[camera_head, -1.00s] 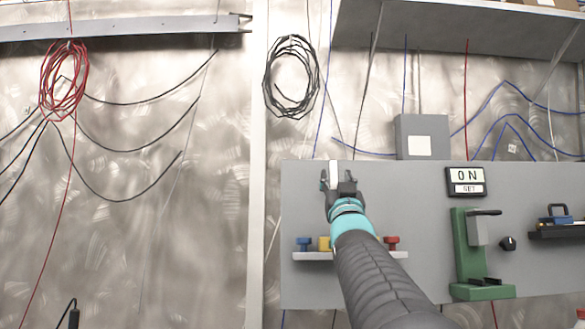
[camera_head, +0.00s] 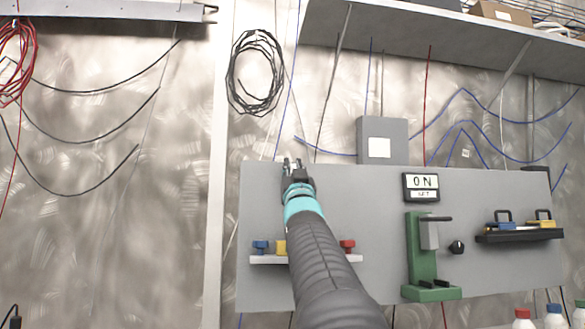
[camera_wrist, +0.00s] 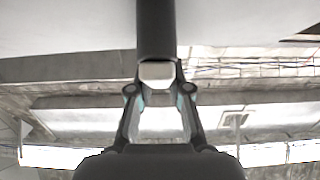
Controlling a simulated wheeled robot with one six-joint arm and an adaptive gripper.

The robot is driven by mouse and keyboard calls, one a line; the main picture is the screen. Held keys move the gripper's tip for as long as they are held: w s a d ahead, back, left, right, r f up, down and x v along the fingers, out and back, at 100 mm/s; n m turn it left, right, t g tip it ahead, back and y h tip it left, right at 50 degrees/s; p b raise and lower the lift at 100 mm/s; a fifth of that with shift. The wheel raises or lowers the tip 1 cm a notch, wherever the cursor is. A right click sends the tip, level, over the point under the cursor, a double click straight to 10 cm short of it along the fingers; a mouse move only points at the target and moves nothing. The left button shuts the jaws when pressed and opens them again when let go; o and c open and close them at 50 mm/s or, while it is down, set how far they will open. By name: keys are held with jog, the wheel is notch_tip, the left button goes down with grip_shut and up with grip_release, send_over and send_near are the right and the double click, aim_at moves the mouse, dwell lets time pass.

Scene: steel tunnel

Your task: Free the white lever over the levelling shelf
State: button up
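My gripper (camera_head: 293,164) is at the upper left of the grey panel, above the levelling shelf (camera_head: 262,260). In the wrist view, my gripper (camera_wrist: 158,85) has its fingers drawn in on both sides of a bar with a pale end face (camera_wrist: 157,71) and a dark, shaded underside. I take this bar to be the white lever. The fingers seem to touch it, with no clear gap. In the head view the lever is almost wholly hidden by the fingers. The shelf carries blue (camera_head: 260,247), yellow (camera_head: 280,247) and red (camera_head: 347,246) knobs, and my arm covers its middle.
Right of my arm are an ON sign (camera_head: 421,187), a green fixture (camera_head: 420,262) with a grey handle, a black knob (camera_head: 457,247) and a black rack (camera_head: 520,235) with padlocks. A grey box (camera_head: 382,140) tops the panel. An overhead shelf (camera_head: 400,30) juts out above. Bottles stand at lower right.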

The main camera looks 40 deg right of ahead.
jog(key=shift+d+m+h, duration=0.1)
jog(key=shift+m+h, duration=0.3)
jog(key=shift+m, duration=0.2)
grip_shut()
jog(key=d+f+m+g+h+p, duration=0.1)
jog(key=m+g+h, duration=0.1)
jog(key=m+g, duration=0.3)
jog(key=s+d+f+m+g+h+p, duration=0.1)
jog(key=d+m+g+h, duration=0.1)
jog(key=m+g, duration=0.3)
jog(key=s+d+f+m+g+h+p, duration=0.1)
jog(key=m+g+h, duration=0.2)
jog(key=m+g, duration=0.3)
jog(key=shift+d+f+m, duration=0.15)
jog(key=shift+m, duration=2.65)
jog(key=shift+s+d+f+m+g+y, duration=0.15)
jog(key=shift+f+m+g+y, duration=0.5)
jog(key=shift+m, duration=0.4)
jog(key=shift+s+d+f+m+g+y, duration=0.1)
jog(key=shift+f+m+g+y, duration=0.5)
jog(key=shift+m, duration=0.45)
jog(key=o, duration=0.8)
grip_release()
